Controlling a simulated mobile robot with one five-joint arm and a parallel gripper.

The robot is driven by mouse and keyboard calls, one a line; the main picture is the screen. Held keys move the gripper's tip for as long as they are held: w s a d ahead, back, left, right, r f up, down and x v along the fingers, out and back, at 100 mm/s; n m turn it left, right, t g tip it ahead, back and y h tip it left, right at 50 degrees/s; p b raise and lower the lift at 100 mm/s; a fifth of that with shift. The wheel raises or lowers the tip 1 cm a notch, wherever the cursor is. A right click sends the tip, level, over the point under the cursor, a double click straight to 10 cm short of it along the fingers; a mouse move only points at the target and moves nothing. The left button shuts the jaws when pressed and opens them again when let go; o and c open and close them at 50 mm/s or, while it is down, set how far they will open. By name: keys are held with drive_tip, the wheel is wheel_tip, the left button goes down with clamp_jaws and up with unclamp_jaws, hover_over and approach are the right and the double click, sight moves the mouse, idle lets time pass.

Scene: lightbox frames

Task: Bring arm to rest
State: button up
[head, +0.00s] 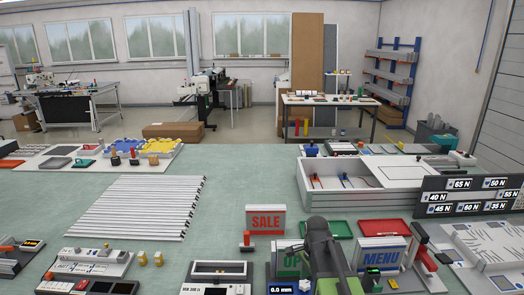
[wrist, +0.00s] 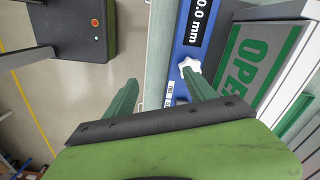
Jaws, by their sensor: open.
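My gripper (wrist: 160,88) is open in the wrist view, with two green fingers spread apart and nothing between them. The left finger shows over the floor, the right one in front of a blue gauge (wrist: 190,45) at the table edge. In the head view my green and dark arm (head: 323,250) stands at the bottom, right of centre; its fingertips cannot be made out there. It partly hides a green-lettered sign (head: 288,262), which reads OPEN in the wrist view (wrist: 252,60).
A SALE sign (head: 266,220) and a MENU sign (head: 380,254) stand near my arm. A red tray (head: 385,229) and a grey divided box (head: 345,198) lie beyond. White slats (head: 140,207) lie at left. The green table (head: 235,180) is bare between slats and box.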

drive_tip(key=s+f+n+b, duration=0.1)
drive_tip(key=s+f+n, duration=0.2)
drive_tip(key=s+n, duration=0.5)
drive_tip(key=n, duration=0.5)
drive_tip(key=shift+f+n+b, duration=0.35)
drive_tip(key=shift+f+n, duration=0.05)
idle(1.8)
